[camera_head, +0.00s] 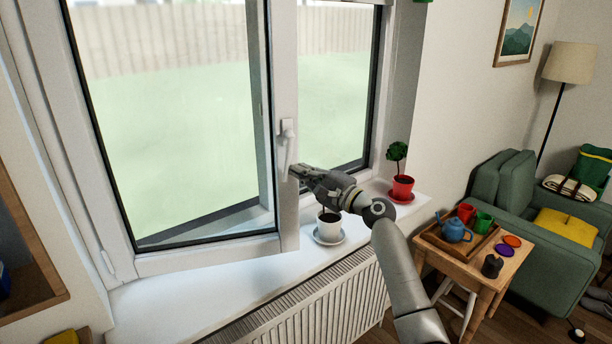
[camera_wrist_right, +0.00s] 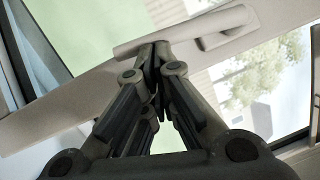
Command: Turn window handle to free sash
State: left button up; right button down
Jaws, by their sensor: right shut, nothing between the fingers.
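The white window handle (camera_head: 288,142) sits on the right stile of the left window sash (camera_head: 200,257). Its lever hangs down, tilted slightly. The sash stands ajar, its lower right corner out over the sill. My right gripper (camera_head: 294,172) is at the lower end of the lever, on its right side, shut and empty. In the right wrist view the handle (camera_wrist_right: 200,30) crosses the top, and my right fingertips (camera_wrist_right: 156,52) meet close to the lever's free end. I cannot tell whether they touch it. My left gripper is not in view.
A red plant pot (camera_head: 402,188) stands farther right. A radiator (camera_head: 320,308) is under the sill. A wooden side table (camera_head: 462,263) with a tray is at the right. The sill's left part is clear.

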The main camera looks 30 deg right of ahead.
jog(key=w+a+r+m+t+h+b, duration=0.1)
jog(key=a+r+m+t+h+b, duration=0.1)
jog(key=m, duration=0.6)
jog(key=w+a+r+m+t+h+b, duration=0.1)
jog(key=w+a+m+t+h+b, duration=0.1)
jog(key=a+m+h+b, duration=0.3)
jog(key=shift+a+r+m+t+h, duration=0.5)
jog(key=shift+a+m+h, duration=0.6)
jog(key=shift+m, duration=1)
jog(key=shift+w+a+r, duration=0.1)
jog(key=shift+a, duration=0.3)
